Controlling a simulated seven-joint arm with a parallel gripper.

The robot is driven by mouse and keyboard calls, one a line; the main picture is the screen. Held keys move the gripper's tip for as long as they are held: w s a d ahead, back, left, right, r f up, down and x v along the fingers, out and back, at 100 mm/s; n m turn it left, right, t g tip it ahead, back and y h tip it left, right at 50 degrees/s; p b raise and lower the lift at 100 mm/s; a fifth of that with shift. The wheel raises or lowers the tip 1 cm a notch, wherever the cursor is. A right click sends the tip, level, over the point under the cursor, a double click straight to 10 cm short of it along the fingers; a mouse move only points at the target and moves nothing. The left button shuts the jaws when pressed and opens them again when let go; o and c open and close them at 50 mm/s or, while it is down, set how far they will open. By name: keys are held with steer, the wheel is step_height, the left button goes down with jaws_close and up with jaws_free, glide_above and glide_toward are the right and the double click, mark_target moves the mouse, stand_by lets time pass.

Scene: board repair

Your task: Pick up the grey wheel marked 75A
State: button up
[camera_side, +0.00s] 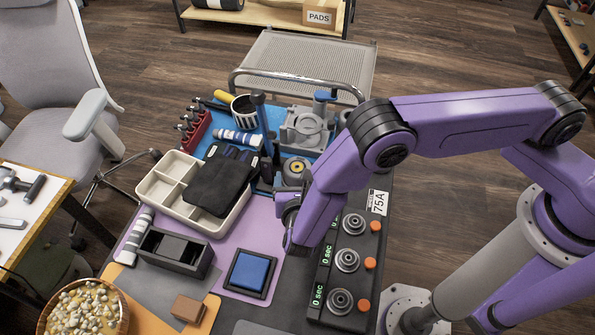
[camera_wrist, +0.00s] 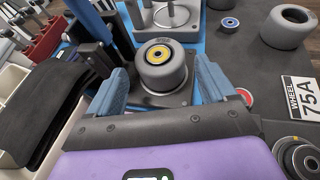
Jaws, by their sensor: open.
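A grey wheel with a yellow-ringed bearing (camera_wrist: 162,66) sits on a dark square plate; it also shows in the side view (camera_side: 296,170). My gripper (camera_wrist: 163,72) is open and empty, its blue fingers left and right of this wheel in the picture. I cannot tell their height over it. A second grey wheel with an open bore (camera_wrist: 287,27) lies at the upper right of the wrist view. A white card reading "WHEEL 75A" (camera_wrist: 303,96) lies apart from both wheels. I cannot read a marking on either wheel. My arm hides the fingertips in the side view.
A loose bearing (camera_wrist: 230,22) lies near the second wheel. A clamp fixture (camera_side: 306,128) stands behind the first wheel. A dark pouch (camera_side: 218,182) lies over the cream tray (camera_side: 160,184) at left. A black timer unit (camera_side: 324,257) with several round stations stands at right.

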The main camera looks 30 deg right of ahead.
mark_target(297, 168)
steer(key=shift+x, duration=1.75)
steer(key=shift+r, duration=0.1)
steer(key=c, duration=0.9)
